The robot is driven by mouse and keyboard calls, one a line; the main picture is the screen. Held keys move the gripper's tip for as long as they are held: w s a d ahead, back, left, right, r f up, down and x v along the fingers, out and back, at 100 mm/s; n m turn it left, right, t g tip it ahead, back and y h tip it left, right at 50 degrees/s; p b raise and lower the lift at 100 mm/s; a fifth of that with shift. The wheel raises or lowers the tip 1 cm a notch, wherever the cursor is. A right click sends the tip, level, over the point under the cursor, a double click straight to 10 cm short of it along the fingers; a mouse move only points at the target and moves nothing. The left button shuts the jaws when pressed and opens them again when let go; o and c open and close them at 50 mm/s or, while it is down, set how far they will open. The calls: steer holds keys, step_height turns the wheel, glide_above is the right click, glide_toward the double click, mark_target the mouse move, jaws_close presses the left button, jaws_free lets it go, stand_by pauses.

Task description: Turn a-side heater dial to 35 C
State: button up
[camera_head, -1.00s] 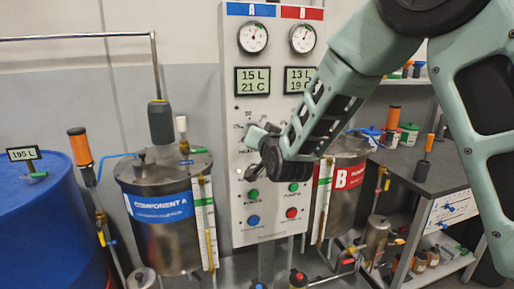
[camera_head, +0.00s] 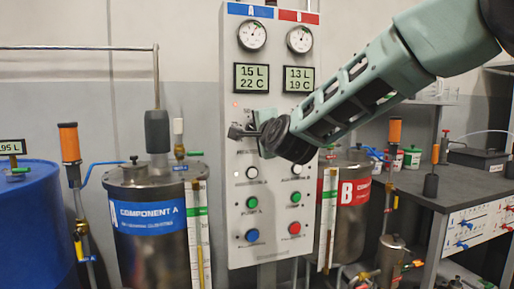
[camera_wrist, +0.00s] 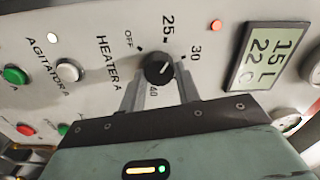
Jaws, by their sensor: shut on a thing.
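The heater A dial (camera_wrist: 158,69) is a round black knob on the grey control panel in the wrist view. Printed marks OFF, 25, 30 and 40 show around it. A small light mark shows on the knob, but I cannot tell exactly which value it points at. My gripper (camera_wrist: 160,84) is shut on the dial, with one finger on each side of it. In the head view my gripper (camera_head: 242,131) is at the panel (camera_head: 233,170), and the dial is hidden behind it. The A display (camera_head: 252,77) reads 15 L and 22 C; it also shows in the wrist view (camera_wrist: 266,57).
An orange lamp (camera_wrist: 216,25) is lit beside the dial. The agitator A button (camera_wrist: 68,70) and a green button (camera_wrist: 15,75) are on the same panel. Tank A (camera_head: 155,250) stands left of the panel and tank B (camera_head: 352,220) right of it. A blue drum (camera_head: 30,220) is at far left.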

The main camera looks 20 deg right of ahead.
steer(key=m+b, duration=0.5)
steer(key=m, duration=0.1)
steer(key=m+b, duration=0.6)
steer(key=m, duration=0.1)
steer(key=m+b, duration=0.6)
steer(key=shift+a+f+m, duration=0.15)
steer(key=shift+f+m, duration=0.15)
steer(key=shift+f, duration=0.05)
stand_by(0.3)
steer(key=o, duration=1)
steer(key=shift+c, duration=0.2)
steer(key=shift+r, duration=0.1)
